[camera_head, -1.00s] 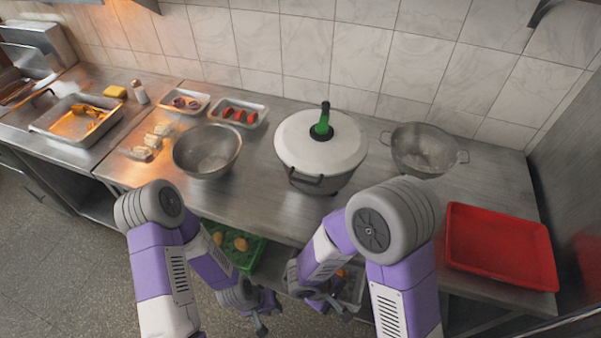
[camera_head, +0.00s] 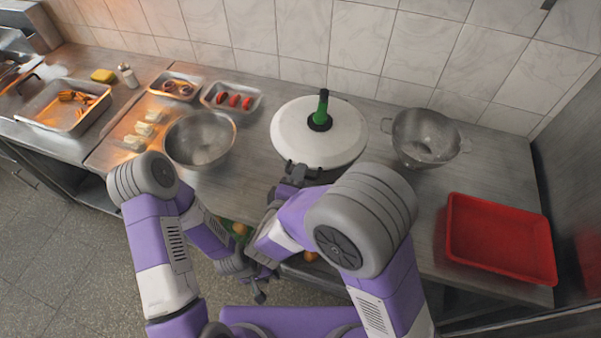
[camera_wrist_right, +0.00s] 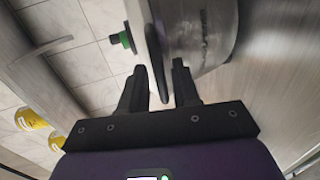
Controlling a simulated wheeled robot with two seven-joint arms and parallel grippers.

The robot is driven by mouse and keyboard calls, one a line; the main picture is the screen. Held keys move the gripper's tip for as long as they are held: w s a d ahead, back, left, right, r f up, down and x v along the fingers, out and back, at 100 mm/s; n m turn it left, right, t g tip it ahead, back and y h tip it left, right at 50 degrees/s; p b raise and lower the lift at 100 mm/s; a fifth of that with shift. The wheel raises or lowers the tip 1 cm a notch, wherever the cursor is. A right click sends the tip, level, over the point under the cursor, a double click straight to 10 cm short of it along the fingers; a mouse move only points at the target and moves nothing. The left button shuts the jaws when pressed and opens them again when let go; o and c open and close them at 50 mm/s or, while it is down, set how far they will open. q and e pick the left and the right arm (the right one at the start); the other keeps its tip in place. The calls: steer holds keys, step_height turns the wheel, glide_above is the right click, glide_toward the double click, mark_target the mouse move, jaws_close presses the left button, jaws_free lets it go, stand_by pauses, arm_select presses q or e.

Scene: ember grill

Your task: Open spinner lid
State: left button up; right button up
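The salad spinner has a white lid (camera_head: 300,140) with a green and black knob (camera_head: 322,108) on top; the lid sits on the metal pot. In the right wrist view the spinner appears sideways, with its pot (camera_wrist_right: 205,35) and green knob (camera_wrist_right: 122,38). My right gripper (camera_head: 290,172) is at the pot's front. In its wrist view the right gripper (camera_wrist_right: 160,80) is open, its fingers on either side of the dark handle (camera_wrist_right: 158,75), with gaps visible. My left gripper (camera_head: 258,284) hangs low before the counter's front edge, away from the spinner; its fingers look apart and empty.
A metal bowl (camera_head: 185,155) stands left of the spinner, a colander (camera_head: 440,150) right of it. A red tray (camera_head: 462,255) lies at the right. Small food trays (camera_head: 255,84) are at the back left. Bare counter lies between the spinner and the red tray.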

steer(key=shift+w+d+f, duration=0.1)
steer(key=shift+w+d, duration=0.05)
steer(key=shift+w, duration=0.35)
steer(key=shift+c, duration=0.5)
jaws_close()
